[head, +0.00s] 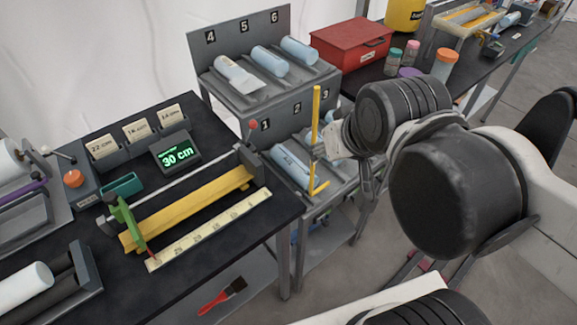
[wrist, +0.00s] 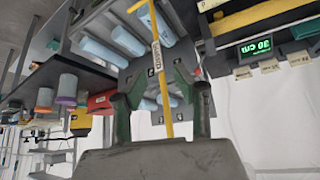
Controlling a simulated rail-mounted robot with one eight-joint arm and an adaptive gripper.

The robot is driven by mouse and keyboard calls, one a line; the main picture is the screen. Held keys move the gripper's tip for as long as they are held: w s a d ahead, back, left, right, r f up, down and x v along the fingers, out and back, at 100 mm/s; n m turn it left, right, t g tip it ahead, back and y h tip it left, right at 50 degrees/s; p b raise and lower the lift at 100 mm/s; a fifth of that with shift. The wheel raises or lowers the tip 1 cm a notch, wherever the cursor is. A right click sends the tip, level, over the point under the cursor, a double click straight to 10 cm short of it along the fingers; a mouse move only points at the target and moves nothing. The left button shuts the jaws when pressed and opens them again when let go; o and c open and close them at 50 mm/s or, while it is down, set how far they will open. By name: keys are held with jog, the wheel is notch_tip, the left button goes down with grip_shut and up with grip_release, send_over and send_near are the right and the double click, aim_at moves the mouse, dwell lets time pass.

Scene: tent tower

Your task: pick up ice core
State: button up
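Light blue ice cores lie on a grey stepped rack (head: 240,105). Cores rest in upper slots 4 (head: 235,72), 5 (head: 268,61) and 6 (head: 299,50). A lower core (head: 287,160) lies at slot 1; others below are partly hidden by my arm. In the upside-down wrist view, three cores (wrist: 100,52), (wrist: 130,41), (wrist: 160,26) lie side by side.
The left bench holds a 30 cm display (head: 176,156) and yellow trough (head: 190,207). A red box (head: 352,42) stands behind.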

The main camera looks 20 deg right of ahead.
jog(key=shift+o, duration=0.4)
jog(key=o, duration=1)
